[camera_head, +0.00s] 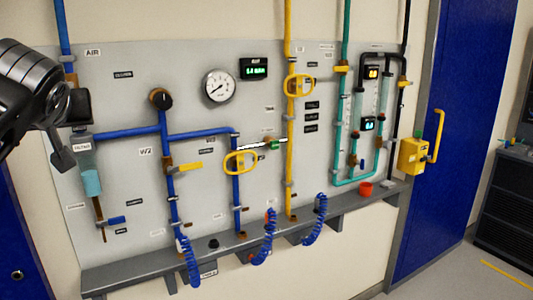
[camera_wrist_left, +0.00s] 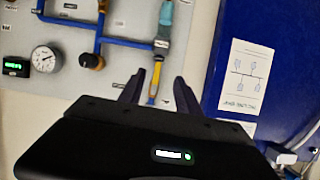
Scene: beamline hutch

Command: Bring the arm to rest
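My left arm comes in at the upper left of the head view, and its dark gripper (camera_head: 70,133) is in front of the panel's left end, near the filter with the pale blue bowl (camera_head: 91,182). In the left wrist view, the two dark fingers of this gripper (camera_wrist_left: 160,91) stand apart with nothing gripped between them. I cannot tell how far the fingers are from the panel. My right gripper is in neither view.
The grey panel (camera_head: 130,85) carries blue, yellow and green pipes, valves and a round gauge (camera_head: 219,86). A blue door (camera_head: 465,110) stands at right. Floor shows at lower right.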

